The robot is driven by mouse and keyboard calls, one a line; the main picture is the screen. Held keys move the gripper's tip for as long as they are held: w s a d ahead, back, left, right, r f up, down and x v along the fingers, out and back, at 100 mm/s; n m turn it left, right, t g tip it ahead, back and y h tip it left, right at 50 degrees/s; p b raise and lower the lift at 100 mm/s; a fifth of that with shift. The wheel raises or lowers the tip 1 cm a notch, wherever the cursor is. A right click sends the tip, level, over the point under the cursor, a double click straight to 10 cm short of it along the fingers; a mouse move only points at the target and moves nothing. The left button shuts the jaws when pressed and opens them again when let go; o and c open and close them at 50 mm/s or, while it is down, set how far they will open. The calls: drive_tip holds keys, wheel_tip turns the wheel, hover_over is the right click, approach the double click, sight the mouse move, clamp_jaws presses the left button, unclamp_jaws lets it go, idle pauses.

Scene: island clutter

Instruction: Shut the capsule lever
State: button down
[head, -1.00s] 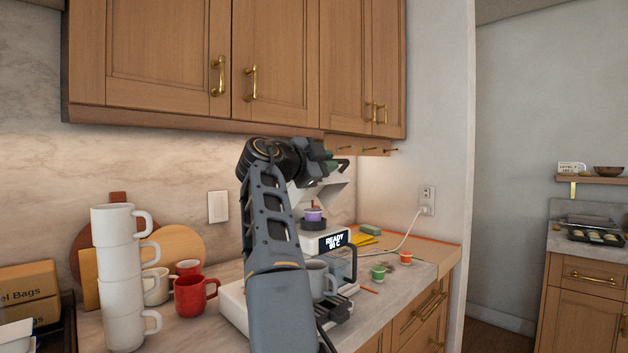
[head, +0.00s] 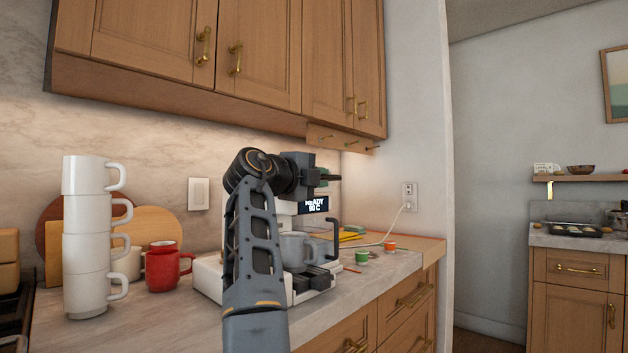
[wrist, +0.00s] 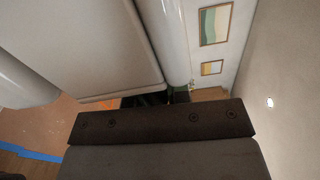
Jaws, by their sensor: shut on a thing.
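The white capsule machine (head: 208,274) stands on the counter, its display (head: 314,204) lit. My gripper (head: 318,178) is just above the display, shut on the capsule lever (head: 325,173), of which a small green part shows. The lever looks lowered close to the machine's head; my arm hides much of it, so I cannot tell whether it is fully down. The purple capsule is out of sight. In the wrist view, my gripper (wrist: 157,98) is beside large white surfaces, and a bit of green shows at its tips.
A tall stack of white mugs (head: 86,235) and a red mug (head: 162,268) stand left of the machine. A grey mug (head: 297,250) sits under the spout. Green (head: 362,257) and orange (head: 389,246) capsules lie to the right. Cabinets (head: 262,55) hang above.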

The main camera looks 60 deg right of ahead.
drive_tip(key=shift+w+f, duration=0.1)
drive_tip(key=shift+f, duration=0.3)
drive_tip(key=shift+r, duration=0.1)
drive_tip(key=c, duration=1.1)
unclamp_jaws()
drive_tip(key=w+a, duration=0.1)
drive_tip(key=a, duration=0.3)
drive_tip(key=a+b, duration=0.1)
drive_tip(key=a, duration=0.4)
drive_tip(key=w+a+b, duration=0.1)
drive_tip(key=a, duration=0.3)
drive_tip(key=shift+w+a, duration=0.3)
